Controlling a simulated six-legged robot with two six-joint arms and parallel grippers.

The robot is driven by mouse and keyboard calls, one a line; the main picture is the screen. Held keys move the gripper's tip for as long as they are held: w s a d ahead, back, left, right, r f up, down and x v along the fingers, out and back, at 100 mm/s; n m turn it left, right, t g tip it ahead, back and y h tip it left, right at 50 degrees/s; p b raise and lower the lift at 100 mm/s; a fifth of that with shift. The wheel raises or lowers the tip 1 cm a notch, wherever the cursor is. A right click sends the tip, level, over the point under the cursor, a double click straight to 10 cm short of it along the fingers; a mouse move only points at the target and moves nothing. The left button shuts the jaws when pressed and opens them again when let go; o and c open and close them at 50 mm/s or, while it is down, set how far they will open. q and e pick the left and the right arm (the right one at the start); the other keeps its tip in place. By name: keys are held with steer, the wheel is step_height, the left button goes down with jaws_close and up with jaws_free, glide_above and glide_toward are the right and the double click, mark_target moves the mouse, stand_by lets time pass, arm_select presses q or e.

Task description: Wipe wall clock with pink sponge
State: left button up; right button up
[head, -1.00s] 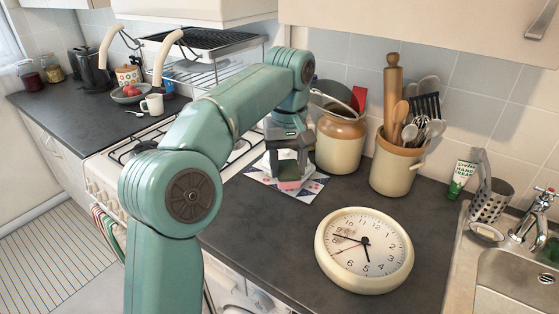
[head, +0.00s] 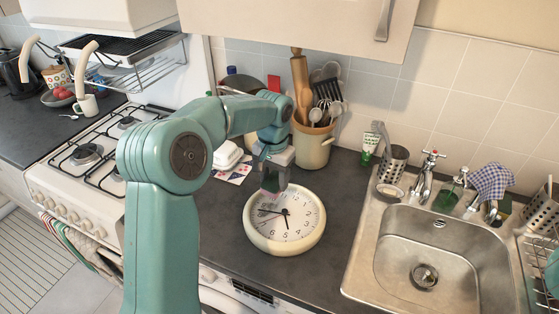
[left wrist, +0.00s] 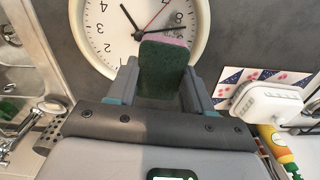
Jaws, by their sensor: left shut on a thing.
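The wall clock (head: 285,222), cream-rimmed with a white face, lies face up on the dark counter. It also shows in the left wrist view (left wrist: 112,30). My left gripper (head: 271,186) is shut on the pink sponge (left wrist: 163,65), which has a dark green scouring side and a pink edge. The sponge is over the clock's upper left rim in the head view and overlaps the edge of the face in the left wrist view. I cannot tell whether it touches the clock. A faint smudge seems to show on the clock face beside the sponge. My right gripper is not in view.
A patterned cloth or card (head: 237,172) with a white dish (head: 228,155) lies behind the clock. A utensil crock (head: 312,145) stands at the back. The sink (head: 425,262) is to the right, the stove (head: 85,155) to the left.

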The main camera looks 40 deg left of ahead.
arm_select(q)
steer(key=shift+s+a+r+p, duration=0.3)
steer(key=shift+p, duration=0.3)
steer(key=shift+s+a, duration=0.1)
steer(key=shift+a, duration=0.05)
steer(key=shift+s+a+f, duration=0.1)
steer(key=shift+a+f+b, duration=0.2)
steer(key=shift+f+b, duration=0.5)
steer(key=shift+f, duration=0.2)
steer(key=shift+d+f+b, duration=0.1)
steer(key=shift+f+b, duration=2.25)
steer(key=shift+f, duration=0.8)
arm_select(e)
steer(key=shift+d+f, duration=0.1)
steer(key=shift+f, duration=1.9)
arm_select(q)
steer(key=shift+f+b, duration=0.35)
steer(key=shift+f, duration=0.1)
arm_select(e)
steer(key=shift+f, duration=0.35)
arm_select(q)
steer(key=shift+s, duration=0.1)
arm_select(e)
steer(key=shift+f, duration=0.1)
